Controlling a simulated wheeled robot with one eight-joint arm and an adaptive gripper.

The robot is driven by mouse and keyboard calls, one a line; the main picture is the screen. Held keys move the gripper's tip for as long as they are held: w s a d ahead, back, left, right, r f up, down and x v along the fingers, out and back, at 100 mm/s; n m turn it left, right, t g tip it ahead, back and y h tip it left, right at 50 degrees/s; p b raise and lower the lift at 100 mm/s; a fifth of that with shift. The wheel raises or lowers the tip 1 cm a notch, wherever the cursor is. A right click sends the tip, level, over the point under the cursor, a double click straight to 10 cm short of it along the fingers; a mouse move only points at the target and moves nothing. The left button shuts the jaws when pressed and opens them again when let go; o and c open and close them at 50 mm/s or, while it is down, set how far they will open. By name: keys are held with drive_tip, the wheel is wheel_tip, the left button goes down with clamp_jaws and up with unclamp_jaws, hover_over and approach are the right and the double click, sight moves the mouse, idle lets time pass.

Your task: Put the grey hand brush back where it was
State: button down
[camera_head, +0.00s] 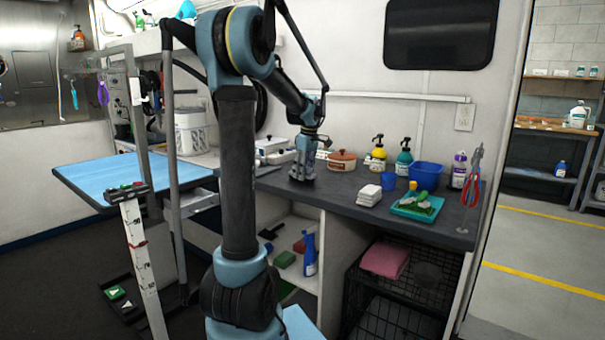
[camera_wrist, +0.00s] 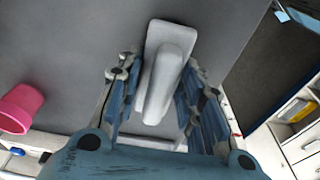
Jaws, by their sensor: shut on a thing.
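The grey hand brush (camera_wrist: 168,70) lies between the fingers of my gripper (camera_wrist: 157,95) in the wrist view, with a pale base and a raised grip. My gripper is shut on it, low over the dark grey counter (camera_wrist: 75,45). Whether the brush touches the counter is hard to tell. In the camera_head view, my gripper (camera_head: 302,174) points down at the left part of the counter (camera_head: 335,194), and the brush is hidden there.
A brown-red lidded pot (camera_head: 342,161), pump bottles (camera_head: 378,153), white stacked cloths (camera_head: 369,195), a blue bin (camera_head: 426,175) and a teal tray (camera_head: 417,206) stand right of my gripper. White boxes (camera_head: 272,146) stand left. A pink container (camera_wrist: 20,108) shows in the wrist view.

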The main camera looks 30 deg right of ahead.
drive_tip(key=c, duration=1.1)
unclamp_jaws()
wheel_tip(320, 180, up, 12)
drive_tip(key=s, duration=0.1)
drive_tip(key=shift+s+d, duration=0.25)
drive_tip(key=shift+s, duration=0.05)
drive_tip(key=s+a+f+m, duration=0.1)
drive_tip(key=s+a+f, duration=0.15)
drive_tip(key=a, duration=0.65)
drive_tip(key=s+a+f, duration=0.2)
drive_tip(key=a+f, duration=0.1)
drive_tip(key=a, duration=0.6)
drive_tip(key=s+a+f+m, duration=0.1)
drive_tip(key=s+a+f, duration=0.15)
drive_tip(key=a, duration=0.75)
drive_tip(key=s+a+f+m, duration=0.1)
drive_tip(key=s+a+f, duration=0.5)
drive_tip(key=f, duration=0.3)
drive_tip(key=s+a+f+m, duration=0.1)
drive_tip(key=s+a+f, duration=0.6)
drive_tip(key=f, duration=0.3)
drive_tip(key=shift+s+t+h, duration=0.3)
drive_tip(key=shift+s+h, duration=0.1)
drive_tip(key=shift+s, duration=0.35)
